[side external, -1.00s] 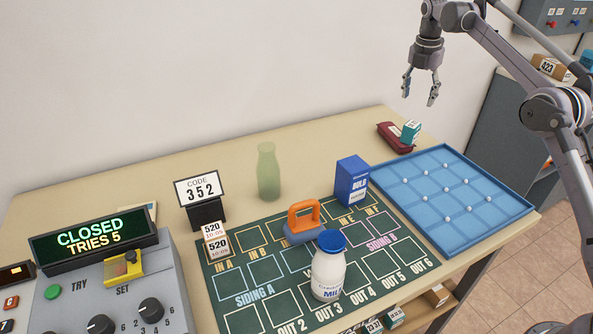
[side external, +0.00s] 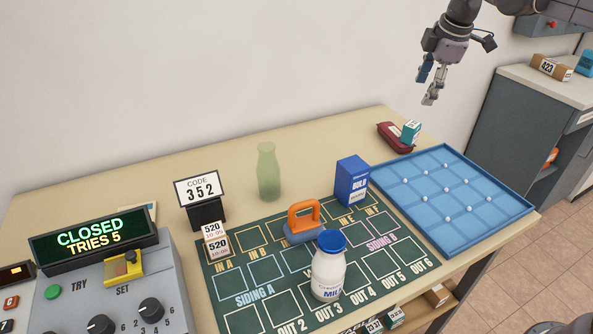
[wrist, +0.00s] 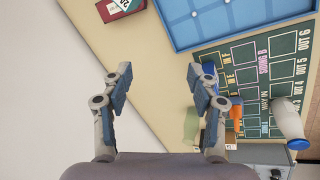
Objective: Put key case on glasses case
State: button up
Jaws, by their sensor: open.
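A dark red case (side external: 394,137) lies at the back right of the table, by the blue tray's far corner. It also shows at the top of the wrist view (wrist: 105,13). I cannot tell whether it is the key case or the glasses case, and I make out no second case. A small teal and white box (side external: 411,131) is at its right end; whether it rests on the case or beside it is unclear. My gripper (side external: 428,88) is open and empty, in the air above the case. Its spread fingers show in the wrist view (wrist: 160,72).
A blue tray (side external: 520,206) with several white balls is at the right. The green mat (side external: 235,286) holds a milk bottle (side external: 328,275), an orange-handled block (side external: 303,222) and a blue bulb box (side external: 351,181). A green bottle (side external: 268,172) stands behind. The back strip left of the case is clear.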

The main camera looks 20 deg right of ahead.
jog(key=s+a+f+m+t, duration=0.1)
jog(key=s+a+f+m, duration=0.1)
jog(key=s+f+m, duration=0.2)
jog(key=s+a+f+m+t, duration=0.1)
jog(key=s+a+f+m, duration=0.2)
jog(key=s, duration=0.7)
jog(key=s+a+f+m+t+y, duration=0.1)
jog(key=s+a+f+m, duration=0.2)
jog(key=s+f+m, duration=0.2)
jog(key=s+f, duration=0.1)
jog(key=s, duration=0.2)
jog(key=shift+a+t, duration=0.2)
jog(key=shift+t, duration=0.1)
